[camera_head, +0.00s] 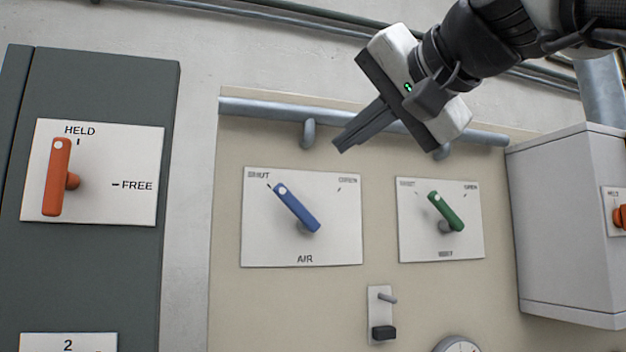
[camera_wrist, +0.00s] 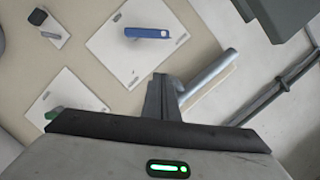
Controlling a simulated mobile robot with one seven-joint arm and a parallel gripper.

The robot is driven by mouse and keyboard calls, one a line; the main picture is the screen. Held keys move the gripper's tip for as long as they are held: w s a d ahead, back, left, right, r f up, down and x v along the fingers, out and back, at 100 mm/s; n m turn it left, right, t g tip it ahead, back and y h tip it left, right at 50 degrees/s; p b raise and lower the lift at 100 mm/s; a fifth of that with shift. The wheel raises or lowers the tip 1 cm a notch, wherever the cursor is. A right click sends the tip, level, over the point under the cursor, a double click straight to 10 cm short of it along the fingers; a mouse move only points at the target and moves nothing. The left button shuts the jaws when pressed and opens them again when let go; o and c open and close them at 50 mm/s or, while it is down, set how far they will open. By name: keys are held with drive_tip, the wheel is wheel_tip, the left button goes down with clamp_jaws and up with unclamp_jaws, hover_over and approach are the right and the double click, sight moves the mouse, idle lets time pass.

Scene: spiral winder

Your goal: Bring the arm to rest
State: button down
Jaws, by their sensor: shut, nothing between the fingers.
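My gripper (camera_head: 343,144) is shut and empty, above the blue AIR lever and in front of the horizontal grey pipe in the head view. Its closed fingers also show in the wrist view (camera_wrist: 160,82). They look clear of the levers; whether they are clear of the pipe I cannot tell. The blue lever (camera_head: 297,208) is tilted, its marked end toward SHUT; it also shows in the wrist view (camera_wrist: 148,33). The green lever (camera_head: 446,211) on the right plate is tilted the same way. My arm comes in from the upper right.
The grey pipe (camera_head: 258,106) runs along the panel top. An orange lever (camera_head: 57,177) points to HELD on the dark cabinet (camera_head: 110,85) at left. A grey box (camera_head: 560,230) stands out at right. A small latch plate (camera_head: 380,305) and part of a gauge (camera_head: 457,344) sit below.

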drive_tip(key=s+d+f+n+g+h, duration=0.1)
drive_tip(key=s+d+f+g+h, duration=0.15)
drive_tip(key=f, duration=1.55)
drive_tip(key=s+d+f+n+g+h, duration=0.2)
drive_tip(key=f+g+h, duration=0.1)
drive_tip(key=f, duration=1.6)
drive_tip(key=s+d+f+n+g+h, duration=0.1)
drive_tip(key=s+f, duration=0.3)
drive_tip(key=f, duration=0.4)
drive_tip(key=s+d+f+g+h, duration=0.1)
drive_tip(key=s+d+f+g, duration=0.1)
drive_tip(key=f, duration=0.6)
drive_tip(key=shift+s+d+n, duration=0.15)
drive_tip(key=shift+s+n, duration=0.25)
drive_tip(key=shift+s, duration=0.5)
